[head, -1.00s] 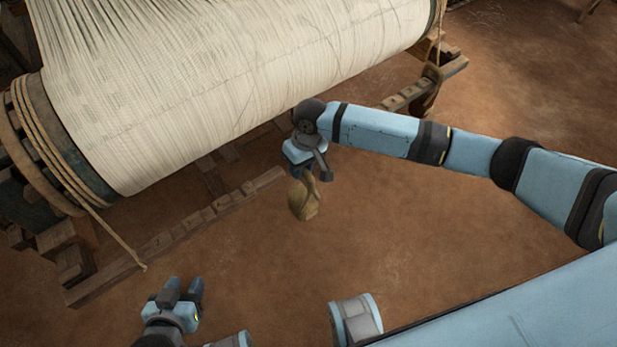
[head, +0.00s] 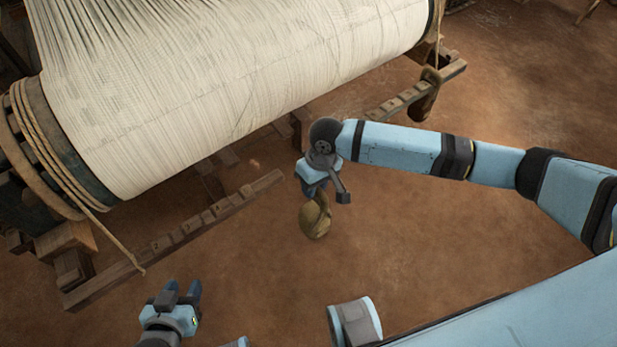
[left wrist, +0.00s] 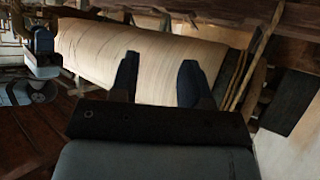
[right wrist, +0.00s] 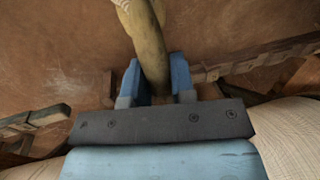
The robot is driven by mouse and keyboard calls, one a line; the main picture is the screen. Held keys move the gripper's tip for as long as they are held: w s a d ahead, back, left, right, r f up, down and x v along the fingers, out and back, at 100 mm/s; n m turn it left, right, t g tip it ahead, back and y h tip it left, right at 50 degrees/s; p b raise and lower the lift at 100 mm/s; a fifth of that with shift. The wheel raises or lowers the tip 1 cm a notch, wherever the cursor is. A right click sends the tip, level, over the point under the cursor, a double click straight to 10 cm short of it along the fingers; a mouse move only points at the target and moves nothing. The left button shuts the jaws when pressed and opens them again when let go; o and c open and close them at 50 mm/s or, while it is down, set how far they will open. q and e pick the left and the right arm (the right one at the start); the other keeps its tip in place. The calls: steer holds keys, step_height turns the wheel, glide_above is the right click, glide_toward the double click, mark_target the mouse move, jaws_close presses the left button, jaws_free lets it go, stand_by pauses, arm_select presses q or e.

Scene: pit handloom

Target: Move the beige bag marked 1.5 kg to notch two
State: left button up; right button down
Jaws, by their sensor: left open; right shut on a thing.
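A beige-brown bag (head: 315,221) hangs from my right gripper (head: 320,190), which is shut on its twisted neck. The neck also shows between the fingers in the right wrist view (right wrist: 148,45). No weight mark is readable. The bag hangs clear of the near notched wooden bar (head: 190,230), to the right of its right end. This bar has several notches; their numbers are too small to read surely. My left gripper (head: 182,292) is open and empty, below the bar in the head view. Its parted fingers show in the left wrist view (left wrist: 158,80).
The cloth-wound loom beam (head: 230,80) fills the upper left. A rope (head: 110,235) runs from it to the near bar's left part. A second notched bar (head: 395,105) at upper right bears another dark brown bag (head: 424,98). The earthen floor (head: 420,240) is open at right.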

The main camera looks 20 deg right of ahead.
mark_target(328, 200)
steer(key=shift+s+d+r+p, duration=0.1)
steer(key=shift+s+r+p, duration=0.2)
steer(key=shift+r, duration=0.1)
steer(key=shift+s+d+r+p, duration=0.1)
steer(key=shift+s+d+p, duration=0.1)
steer(key=shift+s+p, duration=0.4)
steer(key=shift+s+d+r+p, duration=0.1)
steer(key=shift+s+d+p, duration=0.1)
steer(key=shift+s+p, duration=0.35)
steer(key=shift+s+d+p, duration=0.2)
steer(key=shift+s+p, duration=0.35)
steer(key=shift+p, duration=0.1)
steer(key=shift+s+d+p, duration=0.2)
steer(key=shift+s+p, duration=0.35)
steer(key=shift+p, duration=0.05)
arm_select(q)
steer(key=r+p, duration=0.2)
steer(key=r, duration=0.1)
steer(key=s+a+r+p, duration=0.1)
steer(key=shift+r, duration=0.2)
arm_select(e)
steer(key=s, duration=0.1)
steer(key=s+d, duration=0.1)
steer(key=s, duration=0.1)
steer(key=shift+s+d+r, duration=0.1)
steer(key=shift+s, duration=0.2)
arm_select(q)
steer(key=shift+d+r, duration=0.1)
steer(key=shift+d, duration=0.05)
steer(key=shift+r, duration=0.1)
